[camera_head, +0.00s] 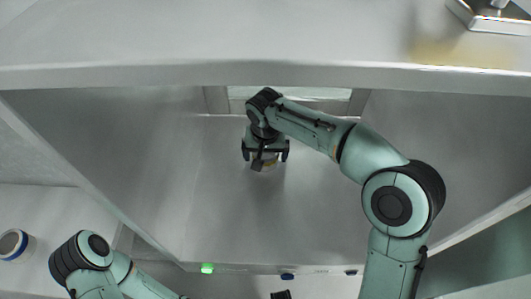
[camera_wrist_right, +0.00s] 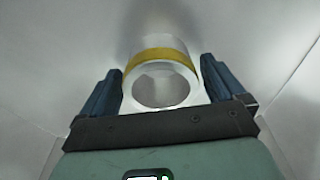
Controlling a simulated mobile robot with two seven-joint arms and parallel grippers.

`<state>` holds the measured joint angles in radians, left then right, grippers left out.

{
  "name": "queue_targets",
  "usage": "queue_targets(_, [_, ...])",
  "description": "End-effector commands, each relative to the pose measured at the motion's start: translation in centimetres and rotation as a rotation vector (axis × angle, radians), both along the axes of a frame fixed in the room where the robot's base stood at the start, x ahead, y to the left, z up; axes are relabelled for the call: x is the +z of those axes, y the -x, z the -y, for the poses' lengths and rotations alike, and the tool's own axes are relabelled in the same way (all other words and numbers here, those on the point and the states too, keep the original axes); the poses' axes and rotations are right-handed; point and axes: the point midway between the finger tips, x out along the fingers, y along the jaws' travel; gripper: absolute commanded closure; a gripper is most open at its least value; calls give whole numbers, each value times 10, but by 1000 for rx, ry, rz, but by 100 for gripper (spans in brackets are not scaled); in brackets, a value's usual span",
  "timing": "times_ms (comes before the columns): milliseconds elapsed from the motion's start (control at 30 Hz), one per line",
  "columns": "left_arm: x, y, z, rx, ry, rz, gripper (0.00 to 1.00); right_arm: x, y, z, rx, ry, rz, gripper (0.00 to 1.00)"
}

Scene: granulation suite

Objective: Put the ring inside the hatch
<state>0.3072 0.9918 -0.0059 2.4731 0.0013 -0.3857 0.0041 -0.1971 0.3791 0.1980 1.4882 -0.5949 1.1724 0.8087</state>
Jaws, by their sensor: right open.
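The ring, a pale, hollow cylinder with a yellow band (camera_wrist_right: 160,55), stands out between my right gripper's fingers in the right wrist view. My right gripper (camera_wrist_right: 161,72) is open, with one finger on each side of the ring and a small gap visible on both sides. In the head view my right gripper (camera_head: 265,153) is inside a large pale recess that looks like the hatch (camera_head: 215,215), and it mostly hides the ring (camera_head: 271,163). The ring appears to be near the recess's inner surface; contact is unclear. My left arm shows at lower left, but its gripper is not visible.
A similar pale ring with a blue band (camera_head: 15,245) is at the far left, outside the recess. Slanted side walls and a thick upper edge (camera_head: 200,76) bound the recess. A green light (camera_head: 207,268) is on the lower edge. A metal object (camera_head: 492,14) sits at upper right.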

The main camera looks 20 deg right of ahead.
Motion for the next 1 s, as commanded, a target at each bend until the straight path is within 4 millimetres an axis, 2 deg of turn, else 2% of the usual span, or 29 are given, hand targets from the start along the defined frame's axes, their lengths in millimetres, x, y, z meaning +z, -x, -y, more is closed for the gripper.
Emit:
queue_targets(167, [5,-2,0,0,0,2,57,30,3,-1,-1,-2,7,4])
queue_targets(400, [14,-5,0,0,0,6,57,83,10,-4,1,-2,7,4])
queue_targets(533, [18,-6,0,0,0,8,57,103,14,-5,0,-2,5,4])
queue_targets(700, [21,-7,0,0,0,9,57,118,16,-5,-1,-1,3,4])
queue_targets(1000, [21,-7,0,0,0,9,57,119,17,-5,0,-1,1,4])
